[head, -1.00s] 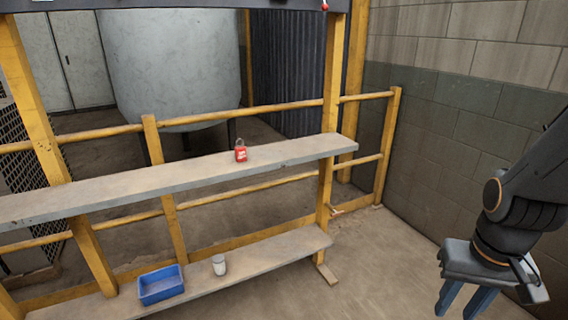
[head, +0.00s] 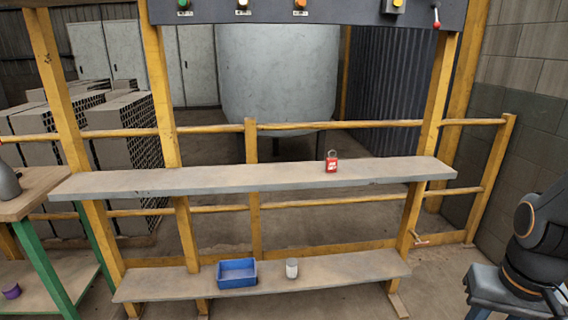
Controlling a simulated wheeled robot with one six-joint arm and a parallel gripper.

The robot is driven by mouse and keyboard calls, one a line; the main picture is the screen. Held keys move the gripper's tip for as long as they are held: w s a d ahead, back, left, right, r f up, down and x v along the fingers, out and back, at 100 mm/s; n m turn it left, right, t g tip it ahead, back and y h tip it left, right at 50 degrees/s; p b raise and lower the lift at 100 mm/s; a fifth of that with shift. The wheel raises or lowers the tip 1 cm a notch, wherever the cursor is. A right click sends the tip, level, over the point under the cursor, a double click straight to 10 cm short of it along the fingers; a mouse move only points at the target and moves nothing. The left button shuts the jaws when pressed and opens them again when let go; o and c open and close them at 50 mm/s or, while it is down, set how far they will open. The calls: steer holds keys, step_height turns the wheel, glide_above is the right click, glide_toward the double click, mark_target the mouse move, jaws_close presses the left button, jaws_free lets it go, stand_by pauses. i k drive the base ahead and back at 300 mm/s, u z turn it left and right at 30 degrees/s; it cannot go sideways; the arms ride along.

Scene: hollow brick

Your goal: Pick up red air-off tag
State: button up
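The red air-off tag (head: 331,165) stands upright on the upper grey shelf (head: 240,178), right of its middle. It has a grey loop on top and pale lettering on its front.
A blue bin (head: 237,283) and a white cup (head: 291,268) stand on the lower shelf (head: 340,271). Yellow posts (head: 435,110) frame the shelves, under a dark control panel (head: 330,13). A green-legged bench (head: 35,188) stands at left. A block wall (head: 519,105) is at right.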

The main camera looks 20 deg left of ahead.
mark_target(331, 162)
steer(key=u, duration=0.35)
steer(key=i, duration=1)
steer(key=u, duration=0.05)
